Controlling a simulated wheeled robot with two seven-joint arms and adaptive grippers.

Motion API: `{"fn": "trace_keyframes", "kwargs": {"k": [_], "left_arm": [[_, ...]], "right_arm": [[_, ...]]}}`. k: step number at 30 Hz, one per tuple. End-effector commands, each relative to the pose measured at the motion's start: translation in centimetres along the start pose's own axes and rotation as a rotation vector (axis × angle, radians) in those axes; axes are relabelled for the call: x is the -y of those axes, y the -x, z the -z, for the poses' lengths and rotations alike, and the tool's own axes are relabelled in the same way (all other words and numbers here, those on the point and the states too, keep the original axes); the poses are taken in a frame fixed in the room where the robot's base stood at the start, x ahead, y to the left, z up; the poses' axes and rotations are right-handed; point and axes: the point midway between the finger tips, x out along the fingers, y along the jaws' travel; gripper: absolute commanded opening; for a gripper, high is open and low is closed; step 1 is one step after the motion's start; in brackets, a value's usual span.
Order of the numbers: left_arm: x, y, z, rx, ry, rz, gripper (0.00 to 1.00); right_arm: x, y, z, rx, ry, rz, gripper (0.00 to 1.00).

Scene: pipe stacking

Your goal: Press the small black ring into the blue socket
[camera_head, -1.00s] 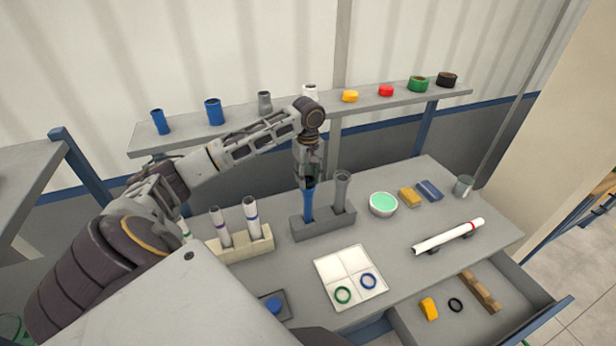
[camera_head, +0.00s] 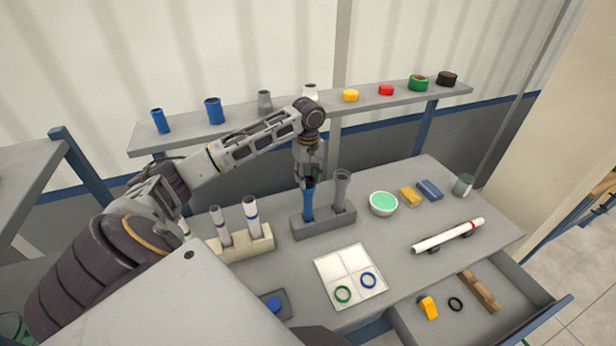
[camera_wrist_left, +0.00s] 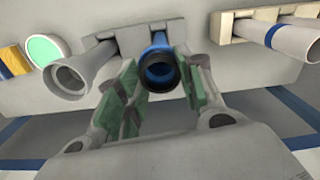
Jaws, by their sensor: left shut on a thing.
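The blue socket (camera_head: 308,205) is an upright blue tube standing in the left hole of a grey rack (camera_head: 323,222). In the left wrist view the blue socket (camera_wrist_left: 157,45) points its mouth at the camera. The small black ring (camera_wrist_left: 162,89) shows there as a dark band at the mouth, in line with the tube. Whether it is fully seated I cannot tell. My left gripper (camera_head: 309,180) comes down from above, its green-padded fingers on both sides of the ring, shut on it. In the head view the fingers mostly hide the ring. My right gripper is not in view.
A grey tube (camera_head: 342,190) stands close beside the socket in the same rack. A beige rack (camera_head: 240,246) with white tubes is to the left. A white tray (camera_head: 332,268) with green and blue rings lies in front. An open drawer (camera_head: 400,318) holds another black ring (camera_head: 455,304).

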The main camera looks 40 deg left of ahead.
Motion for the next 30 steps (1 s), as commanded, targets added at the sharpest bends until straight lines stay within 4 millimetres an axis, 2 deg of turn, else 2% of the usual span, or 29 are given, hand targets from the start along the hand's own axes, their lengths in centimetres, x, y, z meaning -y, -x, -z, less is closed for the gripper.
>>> {"fn": "trace_keyframes", "kwargs": {"k": [18, 19, 24, 30], "left_arm": [[-0.02, -0.08, -0.02, 0.000, 0.000, 0.000, 0.26], [-0.02, -0.08, -0.02, 0.000, 0.000, 0.000, 0.41], [-0.02, -0.08, -0.02, 0.000, 0.000, 0.000, 0.62], [-0.02, -0.08, -0.02, 0.000, 0.000, 0.000, 0.62]], "right_arm": [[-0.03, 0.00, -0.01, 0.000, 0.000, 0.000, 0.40], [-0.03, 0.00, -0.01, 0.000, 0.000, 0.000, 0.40], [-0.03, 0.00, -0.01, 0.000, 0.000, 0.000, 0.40], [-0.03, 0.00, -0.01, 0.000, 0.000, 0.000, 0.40]]}}
